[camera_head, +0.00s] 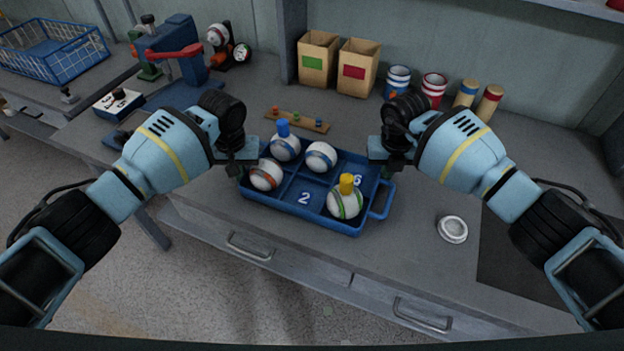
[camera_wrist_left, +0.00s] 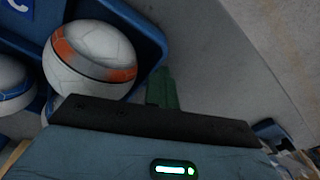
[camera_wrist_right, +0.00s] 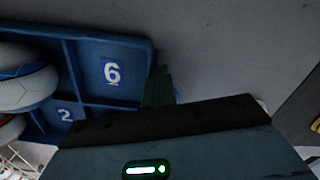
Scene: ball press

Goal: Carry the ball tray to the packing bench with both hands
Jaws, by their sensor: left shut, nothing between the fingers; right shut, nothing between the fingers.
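The blue ball tray (camera_head: 290,222) lies on the grey bench, with divided compartments and a loop handle (camera_head: 384,203) at its right end. It holds an orange-striped ball (camera_head: 266,175), a blue-striped ball (camera_head: 320,158), a ball with a blue peg (camera_head: 286,149) and a green-striped ball with a yellow peg (camera_head: 345,204). Numbers 2 and 6 show on bare compartment floors. My left gripper (camera_head: 238,172) is shut and empty at the tray's left end, near the orange-striped ball (camera_wrist_left: 95,60). My right gripper (camera_head: 390,172) is shut and empty by the right end, beside the tray wall (camera_wrist_right: 148,65).
A small peg board (camera_head: 298,122) lies behind the tray. Two cardboard boxes (camera_head: 317,62), striped cans (camera_head: 433,88) and tan tubes (camera_head: 488,104) stand along the back. A white disc (camera_head: 452,229) lies right. A blue press (camera_head: 180,60) and wire basket (camera_head: 62,55) are left.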

